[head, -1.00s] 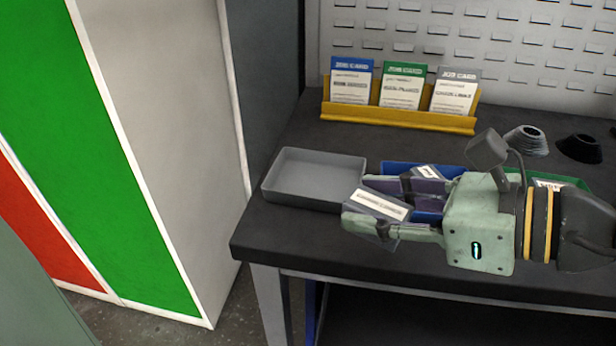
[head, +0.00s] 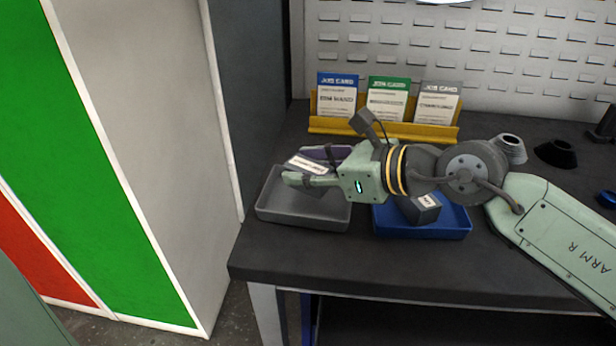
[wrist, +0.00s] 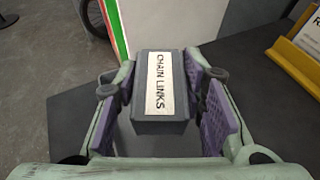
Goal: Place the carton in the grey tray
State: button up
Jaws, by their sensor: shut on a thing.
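The carton is a dark grey box with a white label reading "CHAIN LINKS" in the wrist view (wrist: 180,118). My gripper (wrist: 162,90) is shut on it, with purple pads on both sides. In the head view my gripper (head: 312,168) holds the carton (head: 305,164) over the grey tray (head: 300,212), toward its back part. The tray is shallow and its visible floor is bare. My fingers hide part of the tray's back side. The exact height of the carton above the tray cannot be told.
A blue tray (head: 450,226) just right of the grey tray holds another dark box (head: 420,208). A yellow rack (head: 385,129) with blue, green and grey job cards stands behind. Two cone-shaped parts (head: 510,148) sit at the right. A tall cabinet (head: 140,120) stands left of the bench.

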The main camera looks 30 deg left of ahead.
jog(key=shift+w+a+f, duration=0.1)
jog(key=shift+a, duration=0.05)
notch_tip(320, 180, down, 3)
jog(key=shift+p, duration=0.5)
jog(key=shift+f, duration=0.15)
jog(key=shift+f+b, duration=0.2)
jog(key=shift+b, duration=0.15)
jog(key=o, duration=1.1)
jog(key=shift+o, duration=0.2)
jog(key=shift+r, duration=0.1)
jog(key=shift+r+p, duration=0.25)
jog(key=shift+p, duration=0.15)
jog(key=b+v, duration=0.2)
jog(key=v, duration=1)
jog(key=shift+f, duration=0.2)
